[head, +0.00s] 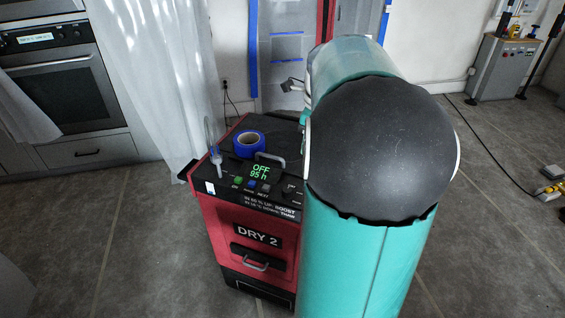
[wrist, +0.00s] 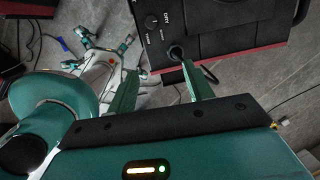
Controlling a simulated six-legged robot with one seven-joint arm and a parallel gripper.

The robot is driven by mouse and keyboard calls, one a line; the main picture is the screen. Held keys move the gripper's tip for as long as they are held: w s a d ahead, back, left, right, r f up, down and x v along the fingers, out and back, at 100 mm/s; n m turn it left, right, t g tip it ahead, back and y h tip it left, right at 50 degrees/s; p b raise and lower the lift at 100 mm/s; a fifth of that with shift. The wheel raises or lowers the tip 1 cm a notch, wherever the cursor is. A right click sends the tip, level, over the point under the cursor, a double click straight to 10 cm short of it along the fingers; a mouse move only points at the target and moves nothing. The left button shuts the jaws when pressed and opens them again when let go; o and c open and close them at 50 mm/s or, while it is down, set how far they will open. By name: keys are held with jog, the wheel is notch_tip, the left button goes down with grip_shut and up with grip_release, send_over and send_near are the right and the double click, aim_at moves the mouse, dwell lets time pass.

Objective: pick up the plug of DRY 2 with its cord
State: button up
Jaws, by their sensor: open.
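DRY 2 (head: 257,236) is a red and black machine at the centre of the head view, its display reading OFF and 95 h. In the wrist view the machine's black top panel (wrist: 230,32) is at the upper right. A round black piece (wrist: 176,53) sits at the panel's edge; I cannot tell whether it is the plug. My gripper (wrist: 160,68) is open, its two green fingers apart near this edge, with nothing seen held between them. In the head view my arm hides the machine's right side, and I cannot make out the gripper. No plug is clearly identifiable.
A blue tape roll (head: 249,144) lies on the machine's top. A wall outlet (head: 225,85) with dark cords is behind it. An oven (head: 59,86) stands at the left and a grey cabinet (head: 503,68) at the back right. The floor left of the machine is clear.

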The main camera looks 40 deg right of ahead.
jog(key=s+d+f+m, duration=0.2)
jog(key=d+m, duration=0.3)
jog(key=d, duration=0.1)
jog(key=f, duration=0.5)
jog(key=w+f, duration=0.1)
jog(key=f, duration=0.2)
jog(key=shift+w+d+f, duration=0.1)
jog(key=shift+d, duration=0.05)
jog(key=shift+w+f, duration=0.15)
jog(key=shift+f, duration=1.25)
jog(key=shift+w+f, duration=0.15)
jog(key=shift+f, duration=1.2)
jog(key=shift+c, duration=0.4)
grip_shut()
